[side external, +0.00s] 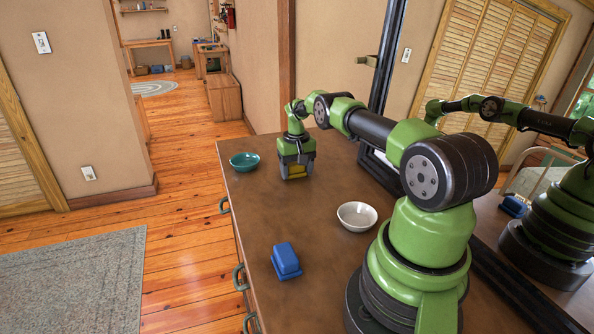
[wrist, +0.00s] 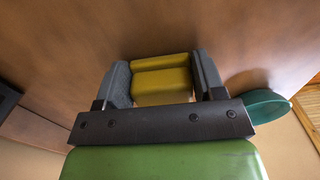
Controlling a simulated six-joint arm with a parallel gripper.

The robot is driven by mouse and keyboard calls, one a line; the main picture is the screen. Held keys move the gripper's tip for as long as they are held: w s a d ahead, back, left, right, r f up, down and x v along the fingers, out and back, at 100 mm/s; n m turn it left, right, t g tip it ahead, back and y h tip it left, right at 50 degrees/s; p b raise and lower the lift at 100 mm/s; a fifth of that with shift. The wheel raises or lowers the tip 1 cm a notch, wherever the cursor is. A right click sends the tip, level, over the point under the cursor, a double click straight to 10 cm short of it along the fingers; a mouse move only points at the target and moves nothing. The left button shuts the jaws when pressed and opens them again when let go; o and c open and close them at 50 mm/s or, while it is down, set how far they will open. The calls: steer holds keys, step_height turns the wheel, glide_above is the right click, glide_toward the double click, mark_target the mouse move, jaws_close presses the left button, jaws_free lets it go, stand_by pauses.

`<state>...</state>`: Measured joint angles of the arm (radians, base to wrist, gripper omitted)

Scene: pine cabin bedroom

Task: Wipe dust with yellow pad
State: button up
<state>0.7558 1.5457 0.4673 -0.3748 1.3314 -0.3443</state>
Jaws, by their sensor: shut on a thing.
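My gripper (side external: 296,168) points down over the far part of the brown dresser top (side external: 270,206). It is shut on the yellow pad (side external: 295,172), which shows as a yellow block between the two grey fingers in the wrist view (wrist: 162,78). The pad is at or very near the dresser top; I cannot tell whether it touches. No dust can be made out on the surface in either view.
A teal bowl (side external: 244,161) stands just left of my gripper, near the dresser's edge; it also shows in the wrist view (wrist: 268,106). A white bowl (side external: 357,216) and a blue block-like object (side external: 286,261) stand nearer. A mirror (side external: 480,130) stands along the right side.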

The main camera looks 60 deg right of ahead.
steer(key=shift+r, duration=3)
steer(key=shift+r, duration=1.5)
